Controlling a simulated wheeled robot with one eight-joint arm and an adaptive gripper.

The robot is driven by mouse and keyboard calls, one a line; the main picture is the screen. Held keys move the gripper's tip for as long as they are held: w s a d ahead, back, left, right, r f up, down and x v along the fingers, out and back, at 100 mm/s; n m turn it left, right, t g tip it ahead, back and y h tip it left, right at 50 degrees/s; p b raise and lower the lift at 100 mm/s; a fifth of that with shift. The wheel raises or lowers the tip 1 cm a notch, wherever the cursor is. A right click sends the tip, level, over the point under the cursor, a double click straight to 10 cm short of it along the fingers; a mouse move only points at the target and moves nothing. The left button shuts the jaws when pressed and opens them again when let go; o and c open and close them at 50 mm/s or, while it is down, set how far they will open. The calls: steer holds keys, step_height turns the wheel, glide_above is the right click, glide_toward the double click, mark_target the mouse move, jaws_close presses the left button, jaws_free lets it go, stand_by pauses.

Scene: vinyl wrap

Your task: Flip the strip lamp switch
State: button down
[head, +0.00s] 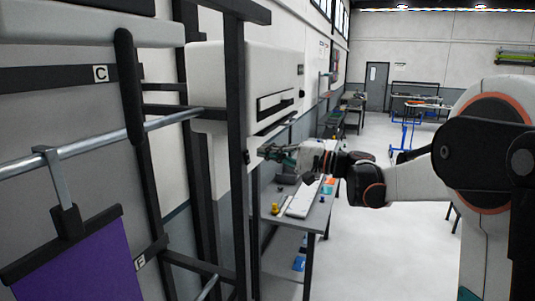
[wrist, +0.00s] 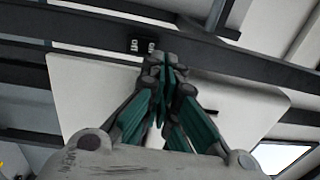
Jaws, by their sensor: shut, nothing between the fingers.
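The switch is a small black box with two light rockers (wrist: 142,46) on a dark beam in the wrist view. It also shows as a small dark box on the dark upright post (head: 246,157) in the head view. I cannot tell which way its rockers are set. My gripper (head: 264,151) is just right of the switch in the head view, pointing at the post. In the wrist view my gripper (wrist: 166,62) has its green-padded fingers together and empty, with the tips just below and right of the switch. I cannot tell whether they touch it.
A dark metal rack with a purple vinyl sheet (head: 75,262) and a steel bar (head: 95,145) fills the left. A white wall cabinet (head: 268,85) is behind the post. A workbench (head: 318,217) with tools stands below my gripper. The floor to the right is open.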

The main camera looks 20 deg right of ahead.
steer(key=r+b+v, duration=0.1)
steer(key=r+v, duration=0.1)
steer(key=v, duration=0.8)
steer(key=shift+d+b, duration=0.15)
steer(key=shift+b, duration=0.25)
steer(key=shift+s+d+r, duration=0.1)
steer(key=shift+s, duration=0.05)
